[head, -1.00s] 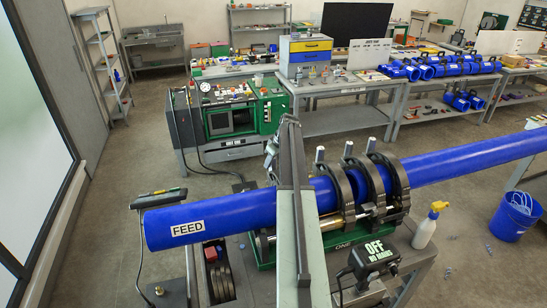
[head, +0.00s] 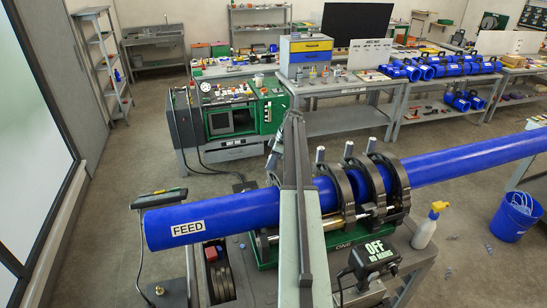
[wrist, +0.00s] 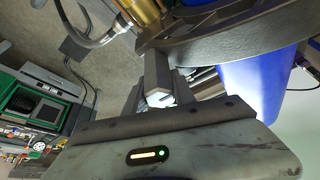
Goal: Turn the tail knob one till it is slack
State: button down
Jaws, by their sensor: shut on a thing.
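My gripper (wrist: 171,82) shows in the wrist view, its grey fingers closed on a small knob, mostly hidden between them. I cannot read which knob it is. A dark curved clamp (wrist: 235,42) and the blue pipe (wrist: 255,88) are close beside the fingers. In the head view, my arm crosses in front of the left end of the clamp row and hides the held knob. Three grey clamp knobs stand upright on the other clamps: one (head: 320,154) just right of my arm, a middle one (head: 348,149) and a right one (head: 371,145).
The long blue pipe marked FEED (head: 215,216) runs through the green clamp cart. A blue bucket (head: 515,215) stands on the floor. A green machine (head: 230,115) stands behind.

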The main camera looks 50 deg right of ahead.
jog(key=shift+a+n+g, duration=0.15)
jog(key=shift+n+g, duration=0.15)
jog(key=shift+n, duration=0.6)
jog(key=shift+s+n+g+y, duration=0.15)
jog(key=shift+n+g+y, duration=0.15)
jog(key=shift+n, duration=0.6)
jog(key=shift+s+n+g+y, duration=0.1)
jog(key=shift+n+g+y, duration=0.2)
jog(key=shift+n, duration=0.6)
jog(key=shift+c, duration=0.2)
grip_release()
jog(key=shift+o, duration=0.2)
jog(key=shift+f, duration=0.1)
jog(key=shift+s+a, duration=0.15)
